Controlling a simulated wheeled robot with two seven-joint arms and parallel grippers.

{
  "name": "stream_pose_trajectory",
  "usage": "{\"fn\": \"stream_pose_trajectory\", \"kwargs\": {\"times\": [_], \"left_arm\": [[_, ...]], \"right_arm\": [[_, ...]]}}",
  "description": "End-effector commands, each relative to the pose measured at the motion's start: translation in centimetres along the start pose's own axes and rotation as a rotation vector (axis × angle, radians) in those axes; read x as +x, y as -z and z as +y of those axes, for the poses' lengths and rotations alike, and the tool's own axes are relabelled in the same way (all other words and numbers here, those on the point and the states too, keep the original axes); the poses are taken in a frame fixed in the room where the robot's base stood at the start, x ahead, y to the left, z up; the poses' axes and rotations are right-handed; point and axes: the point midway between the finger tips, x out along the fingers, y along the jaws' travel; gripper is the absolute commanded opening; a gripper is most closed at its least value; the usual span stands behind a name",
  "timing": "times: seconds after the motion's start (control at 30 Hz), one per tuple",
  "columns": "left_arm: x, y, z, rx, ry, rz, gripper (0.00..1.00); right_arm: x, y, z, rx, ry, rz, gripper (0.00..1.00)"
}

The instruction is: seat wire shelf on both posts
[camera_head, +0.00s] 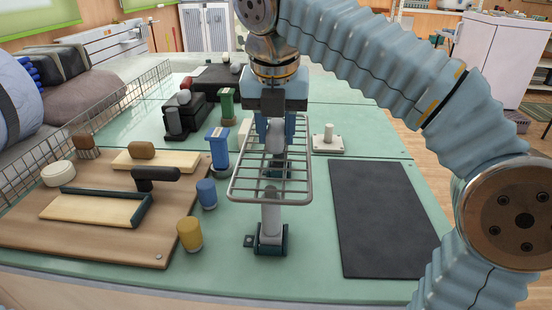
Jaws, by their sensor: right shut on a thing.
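The grey wire shelf (301,204) hangs roughly level in the middle of the table. My right gripper (277,140) comes down over its far part and is shut on it; the exact grip point is hard to make out. A pale front post (271,218) stands upright in a dark green base under the shelf's near end. Whether the shelf touches or surrounds the post top cannot be told. Another dark green base shows through the wires farther back, and its post is mostly hidden by the gripper and shelf. My left gripper is not in view.
A blue stand (218,150) is close to the shelf's left side, with blue (206,194) and yellow (189,234) cylinders nearby. A white base with a peg (328,138) is to the right. A black mat (380,220) lies clear. A wooden board (100,235) fills the left.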

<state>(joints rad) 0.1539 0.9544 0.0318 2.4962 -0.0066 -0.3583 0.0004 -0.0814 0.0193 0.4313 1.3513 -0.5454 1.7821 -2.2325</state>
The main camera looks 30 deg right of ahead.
Motion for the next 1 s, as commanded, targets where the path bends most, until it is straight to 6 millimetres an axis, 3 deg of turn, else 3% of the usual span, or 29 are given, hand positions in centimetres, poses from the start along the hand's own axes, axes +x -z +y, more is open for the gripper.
{"fn": "stream_pose_trajectory", "kwargs": {"times": [1.0], "left_arm": [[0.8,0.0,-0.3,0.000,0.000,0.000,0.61]], "right_arm": [[1.2,0.3,0.0,0.000,0.000,0.000,0.00]]}}
